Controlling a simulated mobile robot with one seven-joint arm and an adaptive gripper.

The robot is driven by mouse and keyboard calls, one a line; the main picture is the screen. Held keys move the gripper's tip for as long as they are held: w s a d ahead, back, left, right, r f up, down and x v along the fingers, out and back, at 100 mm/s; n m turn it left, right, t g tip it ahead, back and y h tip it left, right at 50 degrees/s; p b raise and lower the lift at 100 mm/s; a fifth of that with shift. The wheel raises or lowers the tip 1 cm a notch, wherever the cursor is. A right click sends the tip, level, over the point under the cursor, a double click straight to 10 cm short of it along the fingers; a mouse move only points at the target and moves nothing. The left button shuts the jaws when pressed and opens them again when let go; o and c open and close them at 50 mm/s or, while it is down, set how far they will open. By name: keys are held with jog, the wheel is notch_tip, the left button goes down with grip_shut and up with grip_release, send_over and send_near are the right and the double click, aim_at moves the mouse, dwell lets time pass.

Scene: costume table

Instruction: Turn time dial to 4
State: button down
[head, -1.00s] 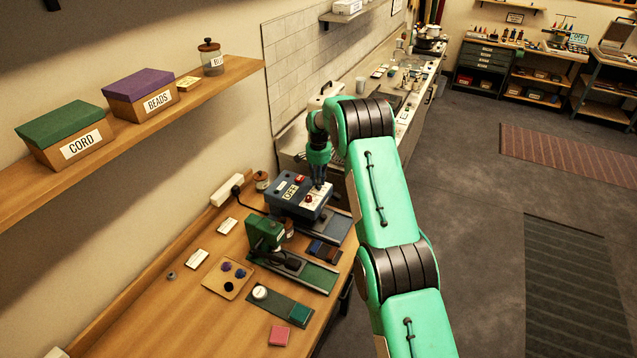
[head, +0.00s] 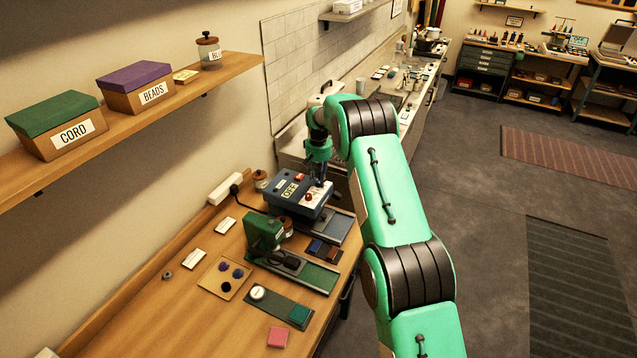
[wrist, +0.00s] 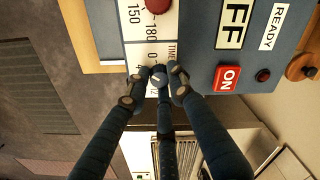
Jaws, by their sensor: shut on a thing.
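The blue press box (head: 300,196) stands at the far end of the wooden table, and its display reads OFF. In the wrist view, my gripper (wrist: 158,84) is shut on the small dark time dial (wrist: 158,78), one fingertip on each side. The dial has a light pointer mark. The white scale plate (wrist: 137,25) beside it shows 150 and 180, the word TIME and a 0 and a 4; other time numbers are partly hidden by my fingers. A red temperature knob (wrist: 157,4) sits beside the dial at the picture's top edge.
The red ON button (wrist: 227,79) and a dark red lamp (wrist: 263,75) are near my fingers. A green machine (head: 265,235) stands in front of the box. The shelf (head: 220,72) hangs on the wall.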

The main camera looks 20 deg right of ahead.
aim_at(318, 182)
jog(key=shift+n, duration=0.8)
jog(key=c, duration=1.5)
grip_release()
jog(key=shift+r, duration=0.1)
jog(key=shift+r, duration=5.9)
jog(key=shift+r, duration=0.1)
